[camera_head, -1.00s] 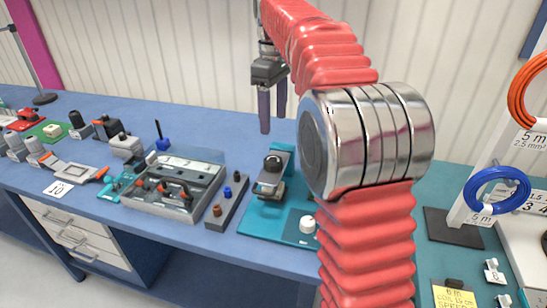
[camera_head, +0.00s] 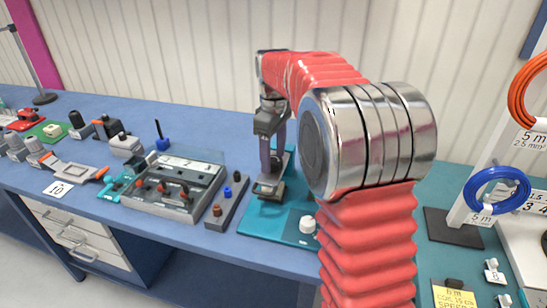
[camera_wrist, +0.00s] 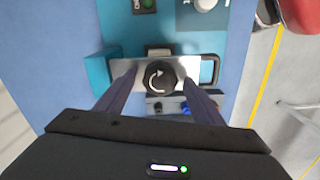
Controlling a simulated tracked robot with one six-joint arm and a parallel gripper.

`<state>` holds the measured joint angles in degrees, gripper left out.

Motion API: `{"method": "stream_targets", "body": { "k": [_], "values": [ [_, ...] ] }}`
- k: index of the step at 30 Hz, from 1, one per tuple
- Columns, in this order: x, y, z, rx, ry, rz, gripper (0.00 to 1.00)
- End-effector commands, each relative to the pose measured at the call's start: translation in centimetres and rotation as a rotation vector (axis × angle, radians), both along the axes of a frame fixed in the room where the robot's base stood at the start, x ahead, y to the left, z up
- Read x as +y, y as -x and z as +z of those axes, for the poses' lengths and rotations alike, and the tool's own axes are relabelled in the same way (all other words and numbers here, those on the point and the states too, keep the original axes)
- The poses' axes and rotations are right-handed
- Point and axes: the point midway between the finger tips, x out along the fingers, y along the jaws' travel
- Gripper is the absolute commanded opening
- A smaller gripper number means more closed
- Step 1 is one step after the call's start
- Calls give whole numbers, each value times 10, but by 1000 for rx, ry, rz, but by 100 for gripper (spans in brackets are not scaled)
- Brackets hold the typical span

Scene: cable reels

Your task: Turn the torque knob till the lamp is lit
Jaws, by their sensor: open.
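A black round knob (camera_wrist: 160,77) with a curved white arrow on its top sits on a silver plate of the teal-based device (camera_head: 258,223). My gripper (camera_wrist: 158,84) is open, with one finger on each side of the knob in the wrist view. Contact with the knob cannot be told. In the head view my gripper (camera_head: 272,172) is down over the device and hides most of the knob. A white knob (camera_head: 307,225) stands on the base's front right. A dark box with a green spot (camera_wrist: 147,5), perhaps the lamp, is cut by the wrist view's top edge; whether it is lit is unclear.
A grey strip with coloured knobs (camera_head: 226,204) and a grey tray with a clear lid (camera_head: 168,208) stand left of the device. Cable coils, one blue (camera_head: 497,190), hang at the right. The blue bench (camera_head: 200,116) behind is mostly clear.

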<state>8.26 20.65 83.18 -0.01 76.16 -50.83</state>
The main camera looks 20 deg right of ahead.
Motion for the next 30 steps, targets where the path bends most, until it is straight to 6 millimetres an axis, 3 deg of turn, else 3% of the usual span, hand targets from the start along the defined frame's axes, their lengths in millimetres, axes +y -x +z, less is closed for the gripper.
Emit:
{"method": "stream_targets", "body": {
  "k": [12,30],
  "values": [
    [0,0,-9,0,0,0,62],
    [0,0,-9,-1,1,0,20]
  ]
}}
